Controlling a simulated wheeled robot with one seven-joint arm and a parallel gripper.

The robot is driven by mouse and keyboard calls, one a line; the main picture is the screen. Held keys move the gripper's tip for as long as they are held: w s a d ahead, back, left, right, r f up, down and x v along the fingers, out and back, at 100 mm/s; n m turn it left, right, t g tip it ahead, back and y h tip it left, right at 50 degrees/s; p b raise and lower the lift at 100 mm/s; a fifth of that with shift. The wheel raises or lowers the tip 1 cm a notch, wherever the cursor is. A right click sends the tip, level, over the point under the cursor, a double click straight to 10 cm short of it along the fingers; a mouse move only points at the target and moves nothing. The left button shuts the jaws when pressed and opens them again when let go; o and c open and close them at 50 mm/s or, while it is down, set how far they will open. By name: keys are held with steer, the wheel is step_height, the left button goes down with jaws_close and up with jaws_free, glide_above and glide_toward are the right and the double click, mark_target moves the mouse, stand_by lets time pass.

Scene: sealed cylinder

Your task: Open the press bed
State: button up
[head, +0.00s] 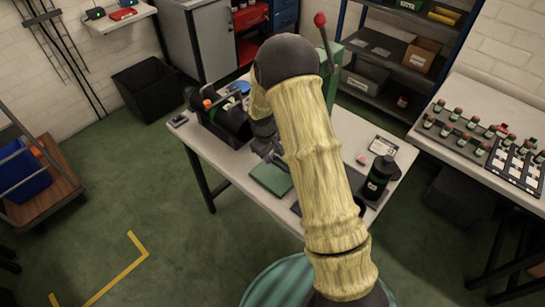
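A green press (332,68) stands on the table behind my sleeved arm. Its lever ends in a red knob (320,19) and rises above the arm. A flat green plate (270,179) shows at the left of my arm; I cannot tell whether it is the press bed. Most of the press body and what lies on its bed are hidden by my arm. My gripper (272,153) is small and dark in the picture, just above the green plate, partly hidden by the arm. I cannot see whether its fingers are open or whether they touch anything.
The light table (233,172) holds a black tote (224,122) at left and a black bottle (378,177) at right. A second bench (463,152) carries several small bottles. A black bin (147,88) and a wooden cart (45,185) stand left. The green floor is clear at front left.

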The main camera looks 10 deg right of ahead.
mark_target(273, 161)
steer(key=shift+w+d+f, duration=0.15)
steer(key=shift+f, duration=0.75)
steer(key=shift+w+d+f, duration=0.15)
steer(key=shift+f, duration=0.7)
jaws_close()
steer(key=shift+a, duration=0.2)
steer(key=shift+d, duration=0.1)
